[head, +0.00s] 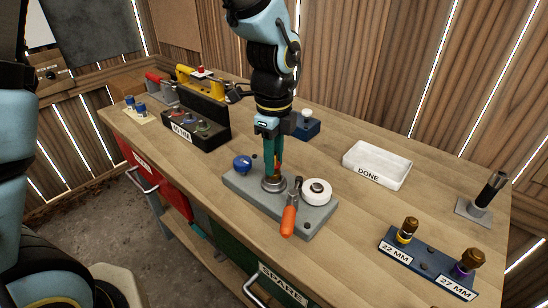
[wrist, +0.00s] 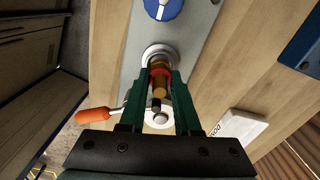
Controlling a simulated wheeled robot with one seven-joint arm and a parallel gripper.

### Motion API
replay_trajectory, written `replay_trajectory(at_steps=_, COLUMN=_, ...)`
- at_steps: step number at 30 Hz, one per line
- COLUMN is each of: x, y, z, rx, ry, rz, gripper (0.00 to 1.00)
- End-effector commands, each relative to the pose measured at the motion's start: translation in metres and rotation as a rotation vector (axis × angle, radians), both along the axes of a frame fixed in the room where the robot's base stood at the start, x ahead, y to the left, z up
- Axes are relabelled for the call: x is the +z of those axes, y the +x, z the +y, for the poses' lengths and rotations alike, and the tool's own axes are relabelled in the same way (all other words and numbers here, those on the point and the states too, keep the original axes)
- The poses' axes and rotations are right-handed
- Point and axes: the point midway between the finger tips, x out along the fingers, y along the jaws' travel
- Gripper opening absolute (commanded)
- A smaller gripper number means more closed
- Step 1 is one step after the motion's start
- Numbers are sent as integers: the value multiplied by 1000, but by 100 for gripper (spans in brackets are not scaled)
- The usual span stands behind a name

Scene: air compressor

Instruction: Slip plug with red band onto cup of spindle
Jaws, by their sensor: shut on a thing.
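My gripper (head: 274,168) points down with its green fingers over the grey base plate (head: 240,184). In the wrist view my gripper (wrist: 160,88) is shut on the brass-coloured plug with the red band (wrist: 160,84). The red band faces the spindle end. The spindle's round metal cup (head: 273,185) stands right below the fingertips, and it shows in the wrist view (wrist: 151,51) too. The plug's lower end is at or just over the cup. The fingers partly hide it, so I cannot tell whether it is inside.
Beside the cup are a blue knob (head: 242,162), a white round cap (head: 316,191) and an orange-handled lever (head: 289,220). To the right are a white DONE tray (head: 377,164), a blue rack (head: 428,264) with two plugs and a black cylinder (head: 489,190) on a stand.

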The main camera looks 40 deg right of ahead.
Motion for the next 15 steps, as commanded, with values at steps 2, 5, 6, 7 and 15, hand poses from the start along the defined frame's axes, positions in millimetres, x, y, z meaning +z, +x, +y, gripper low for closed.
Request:
replay_trajectory(at_steps=2, x=-3, y=0, z=0, rx=0, ry=0, rz=0, gripper=0)
replay_trajectory(at_steps=5, x=-5, y=0, z=0, rx=0, ry=0, rz=0, gripper=0)
replay_trajectory(at_steps=6, x=-6, y=0, z=0, rx=0, ry=1, rz=0, gripper=0)
replay_trajectory(at_steps=7, x=-7, y=0, z=0, rx=0, ry=1, rz=0, gripper=0)
replay_trajectory(at_steps=15, x=-13, y=0, z=0, rx=0, ry=0, rz=0, gripper=0)
